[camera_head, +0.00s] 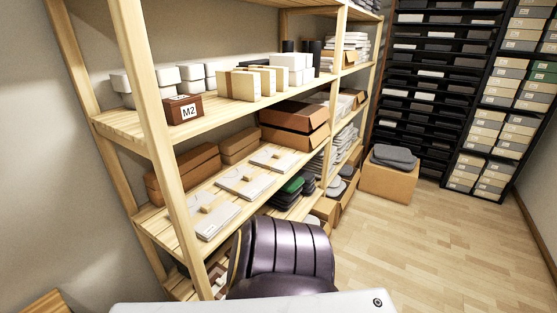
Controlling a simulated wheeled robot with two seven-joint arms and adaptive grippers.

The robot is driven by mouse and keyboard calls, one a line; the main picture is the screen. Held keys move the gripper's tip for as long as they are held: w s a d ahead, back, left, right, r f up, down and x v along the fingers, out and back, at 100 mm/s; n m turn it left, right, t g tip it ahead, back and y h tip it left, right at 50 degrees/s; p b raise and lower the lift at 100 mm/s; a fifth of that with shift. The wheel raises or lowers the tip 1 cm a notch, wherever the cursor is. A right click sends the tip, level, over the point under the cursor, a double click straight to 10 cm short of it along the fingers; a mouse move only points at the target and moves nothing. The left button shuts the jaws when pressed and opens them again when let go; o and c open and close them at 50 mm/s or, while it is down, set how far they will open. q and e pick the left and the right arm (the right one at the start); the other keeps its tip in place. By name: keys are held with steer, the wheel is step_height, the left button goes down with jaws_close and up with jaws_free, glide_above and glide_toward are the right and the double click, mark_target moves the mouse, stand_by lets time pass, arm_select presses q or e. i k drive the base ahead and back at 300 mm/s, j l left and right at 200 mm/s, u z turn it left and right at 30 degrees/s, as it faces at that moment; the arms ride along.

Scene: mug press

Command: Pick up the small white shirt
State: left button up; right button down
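Three flat white folded shirts lie in a row on the middle shelf of the wooden rack. The nearest white shirt (213,222) is at the left front, the middle white shirt (240,186) is behind it, and the farthest white shirt (273,158) is beyond that. Each has a small tan piece on or beside it. I cannot tell from any readable label which shirt is the small one. Neither of my grippers is in view.
The wooden rack (152,135) has a front post near the shirts. Brown boxes (184,171) lie behind them, and a box marked M2 (183,109) sits above. A dark ribbed form hides part of the lower shelf. Floor (430,240) is clear at right.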

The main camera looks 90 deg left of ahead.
mark_target(248, 183)
steer(key=u, duration=3.1)
